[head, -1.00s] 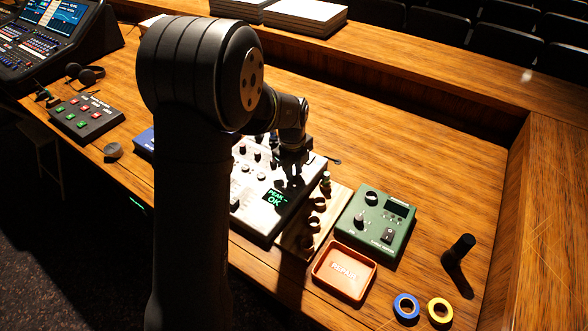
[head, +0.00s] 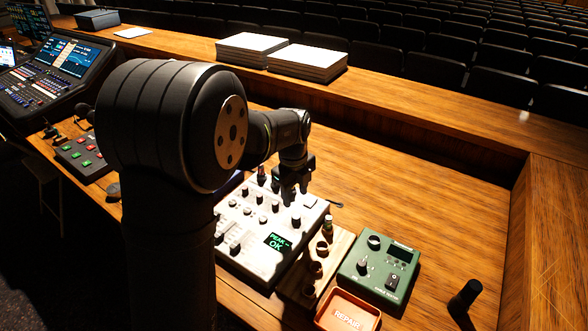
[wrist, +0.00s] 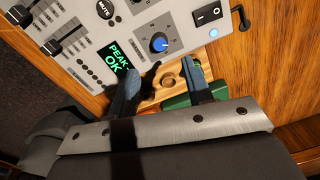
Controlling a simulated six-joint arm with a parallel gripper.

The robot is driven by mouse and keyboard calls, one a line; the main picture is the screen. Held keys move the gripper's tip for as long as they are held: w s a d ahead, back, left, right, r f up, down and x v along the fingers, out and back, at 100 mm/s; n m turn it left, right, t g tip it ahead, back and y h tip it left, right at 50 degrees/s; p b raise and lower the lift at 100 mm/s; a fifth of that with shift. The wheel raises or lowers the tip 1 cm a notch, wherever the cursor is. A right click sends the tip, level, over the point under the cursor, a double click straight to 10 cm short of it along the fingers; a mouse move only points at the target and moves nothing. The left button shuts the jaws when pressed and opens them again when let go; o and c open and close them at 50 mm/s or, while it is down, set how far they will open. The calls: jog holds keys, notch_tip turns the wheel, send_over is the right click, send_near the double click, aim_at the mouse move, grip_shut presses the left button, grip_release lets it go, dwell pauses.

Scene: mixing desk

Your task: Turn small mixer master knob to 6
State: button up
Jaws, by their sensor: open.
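The small mixer (head: 235,232) is a pale panel with dark knobs, faders and a green display reading "PEAK OK" (head: 278,242). In the wrist view a blue-capped knob (wrist: 158,43), which looks like the master knob, stands in a dark square with a ring of marks. Its setting is too small to read. It seems to be the knob (head: 296,219) just below my gripper in the head view. My gripper (head: 292,197) is open and empty above the mixer's right part. In the wrist view its fingertips (wrist: 172,66) are apart, beside the knob and not around it.
A dark upright cylinder (head: 466,296) stands further right. The desk behind the green box is clear.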

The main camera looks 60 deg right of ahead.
notch_tip(320, 180, up, 9)
send_over(296, 216)
jog(key=shift+w+a, duration=0.1)
jog(key=shift+a, duration=0.35)
jog(key=f, duration=1.1)
jog(key=d+f, duration=0.1)
jog(key=f, duration=0.5)
jog(key=shift+f, duration=0.3)
jog(key=shift+a+f, duration=0.1)
jog(key=shift+f, duration=0.15)
jog(key=shift+r+n, duration=0.25)
jog(key=shift+n, duration=0.55)
jog(key=n, duration=0.6)
jog(key=shift+n+t, duration=0.3)
jog(key=shift+n, duration=0.1)
jog(key=n, duration=0.4)
jog(key=shift+s, duration=0.2)
jog(key=n, duration=0.5)
dwell(0.7)
